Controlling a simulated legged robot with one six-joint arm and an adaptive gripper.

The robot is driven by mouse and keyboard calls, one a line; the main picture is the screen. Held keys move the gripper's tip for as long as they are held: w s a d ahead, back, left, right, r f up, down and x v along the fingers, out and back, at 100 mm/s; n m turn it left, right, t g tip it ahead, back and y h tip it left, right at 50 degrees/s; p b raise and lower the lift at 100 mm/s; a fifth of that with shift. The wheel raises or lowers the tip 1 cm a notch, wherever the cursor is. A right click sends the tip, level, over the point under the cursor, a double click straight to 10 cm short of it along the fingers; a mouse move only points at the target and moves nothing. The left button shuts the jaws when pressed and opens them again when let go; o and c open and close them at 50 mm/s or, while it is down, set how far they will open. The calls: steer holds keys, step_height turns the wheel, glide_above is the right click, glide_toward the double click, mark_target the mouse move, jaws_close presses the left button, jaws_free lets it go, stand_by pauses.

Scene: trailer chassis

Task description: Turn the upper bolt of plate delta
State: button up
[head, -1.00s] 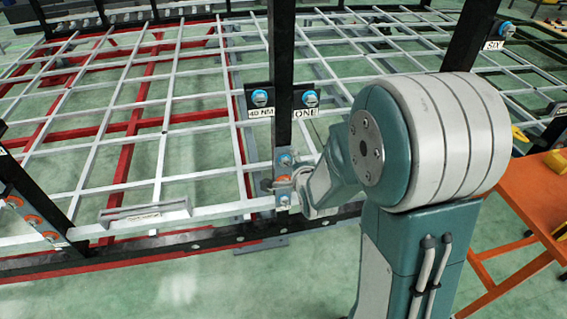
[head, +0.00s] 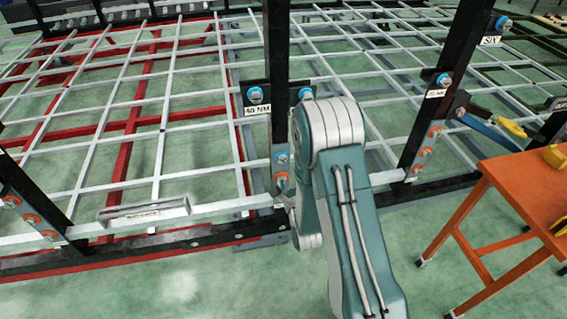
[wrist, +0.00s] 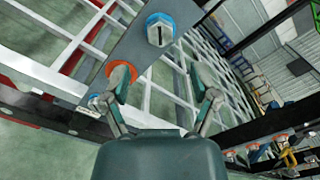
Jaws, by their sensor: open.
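In the head view a grey plate on the middle black post carries an upper bolt with a blue ring (head: 281,158) and an orange-ringed bolt (head: 281,177) below it. In the wrist view a plate (wrist: 135,45) shows a blue-ringed bolt (wrist: 160,30) at its top and an orange-ringed bolt (wrist: 122,70) lower down. My gripper (wrist: 160,78) is open and empty, its fingers pointing toward the plate. The left finger overlaps the orange ring in the picture; contact cannot be told. The blue-ringed bolt lies beyond the fingertips. The plate's label is not readable.
A blue bolt (head: 256,95) above a "40 NM" label sits on the crossbar. The right post carries a similar plate (head: 425,150). An orange table (head: 500,190) with yellow tools stands at right. The grey grid frame (head: 165,140) spreads behind the posts. Floor in front is clear.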

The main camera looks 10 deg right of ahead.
mark_target(283, 161)
steer(key=w, duration=0.6)
steer(key=shift+w+a, duration=0.15)
steer(key=shift+w, duration=0.15)
jaws_close()
